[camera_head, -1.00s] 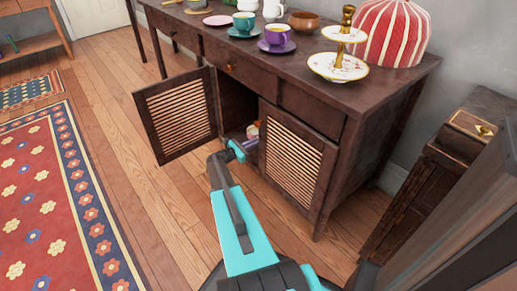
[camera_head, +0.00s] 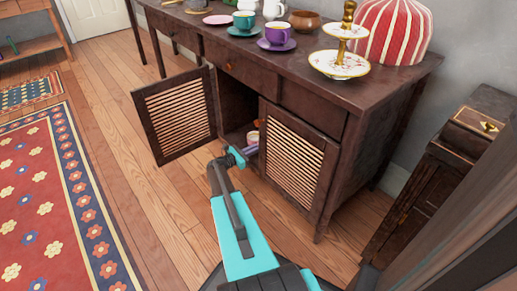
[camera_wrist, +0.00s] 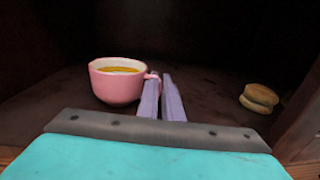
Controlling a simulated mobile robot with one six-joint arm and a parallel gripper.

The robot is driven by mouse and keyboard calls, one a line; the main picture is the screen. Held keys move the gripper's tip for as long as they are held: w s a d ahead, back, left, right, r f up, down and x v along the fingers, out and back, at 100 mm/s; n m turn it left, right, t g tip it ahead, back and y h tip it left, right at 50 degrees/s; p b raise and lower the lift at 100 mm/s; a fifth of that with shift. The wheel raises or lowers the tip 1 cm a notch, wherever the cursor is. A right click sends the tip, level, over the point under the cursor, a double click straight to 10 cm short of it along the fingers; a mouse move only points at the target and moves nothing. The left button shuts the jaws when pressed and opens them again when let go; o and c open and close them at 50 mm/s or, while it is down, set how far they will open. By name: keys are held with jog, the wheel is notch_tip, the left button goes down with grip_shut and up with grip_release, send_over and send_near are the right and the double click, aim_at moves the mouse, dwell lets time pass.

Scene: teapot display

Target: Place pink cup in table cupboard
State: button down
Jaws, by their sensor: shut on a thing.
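The pink cup (camera_wrist: 117,85) holds an amber liquid and sits upright on the dark cupboard floor in the wrist view. In the head view a small part of the cup (camera_head: 253,137) shows inside the cupboard opening. My gripper (camera_wrist: 160,80) has its two pale purple fingers close together at the cup's handle, on the cup's right side. It is shut on the handle; the fingers hide most of it. The table cupboard (camera_head: 238,112) has its left louvred door (camera_head: 175,115) swung open and its right louvred door (camera_head: 293,163) shut.
A round tan, bun-like thing (camera_wrist: 258,98) lies to the right inside the cupboard. Cups, saucers and a two-tier stand (camera_head: 340,64) are on the tabletop. A small dark cabinet (camera_head: 425,190) stands at the right. The wooden floor (camera_head: 165,200) before the open door is clear.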

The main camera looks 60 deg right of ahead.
jog(key=c, duration=2.3)
grip_release()
jog(key=shift+f, duration=0.1)
jog(key=o, duration=0.4)
jog(key=shift+c, duration=0.2)
jog(key=shift+w+a+r, duration=0.2)
jog(key=shift+a, duration=0.25)
jog(key=p+v, duration=0.4)
jog(key=v, duration=0.7)
jog(key=shift+f, duration=0.1)
